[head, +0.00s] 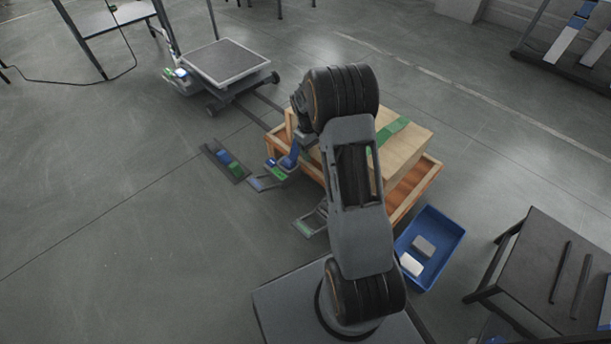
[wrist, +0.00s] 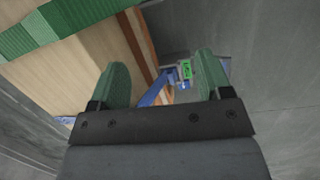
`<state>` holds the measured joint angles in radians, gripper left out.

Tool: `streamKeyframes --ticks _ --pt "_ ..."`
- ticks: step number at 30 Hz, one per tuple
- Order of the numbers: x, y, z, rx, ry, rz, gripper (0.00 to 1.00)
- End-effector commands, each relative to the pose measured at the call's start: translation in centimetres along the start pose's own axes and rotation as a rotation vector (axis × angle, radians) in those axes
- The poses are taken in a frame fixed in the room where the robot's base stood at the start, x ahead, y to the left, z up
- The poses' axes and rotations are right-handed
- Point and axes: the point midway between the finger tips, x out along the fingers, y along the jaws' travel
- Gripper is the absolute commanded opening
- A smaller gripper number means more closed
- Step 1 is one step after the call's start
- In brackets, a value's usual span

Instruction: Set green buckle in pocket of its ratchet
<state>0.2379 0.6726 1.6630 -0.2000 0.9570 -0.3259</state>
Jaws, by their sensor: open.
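My gripper (wrist: 162,70) is open in the wrist view, with two green fingers apart and nothing gripped between them. Beyond the fingers, a small green piece (wrist: 187,70) lies on a grey plate beside a blue strap; I cannot tell whether it is the buckle. In the head view a green piece (head: 279,174) and a blue piece (head: 270,162) sit on a bracket at the crate's left. A grey ratchet-like frame (head: 310,221) with a green mark lies on the floor nearer me. My arm hides much of the gripper there.
A wooden crate (head: 403,148) with a green strap (head: 390,136) stands on a wooden pallet (head: 414,190). A dark strip (head: 213,152) holding blue and green blocks lies on the floor at left. A blue bin (head: 447,240) is at right.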

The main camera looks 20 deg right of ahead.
Motion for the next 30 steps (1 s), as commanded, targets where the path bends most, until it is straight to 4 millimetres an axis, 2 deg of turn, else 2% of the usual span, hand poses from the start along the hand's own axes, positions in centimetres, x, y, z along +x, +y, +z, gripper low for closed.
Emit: streamKeyframes --ticks 1,3,6,10,15,19,24,30 --pt "-3.1 -1.3 1.1 0.017 0.041 0.008 0.72" --pt "-6.4 -3.3 2.9 0.048 0.092 0.008 0.72" --pt "-10.1 -6.2 6.0 0.089 0.163 0.003 0.72" --pt "-13.3 -9.7 10.3 0.137 0.249 -0.013 0.72" --pt "-14.9 -13.2 15.1 0.186 0.339 -0.043 0.72" --pt "-15.0 -15.0 17.7 0.211 0.385 -0.063 0.72" --pt "-14.8 -16.1 19.4 0.228 0.415 -0.08 0.72" --pt "-14.7 -16.4 19.8 0.234 0.423 -0.085 0.72"
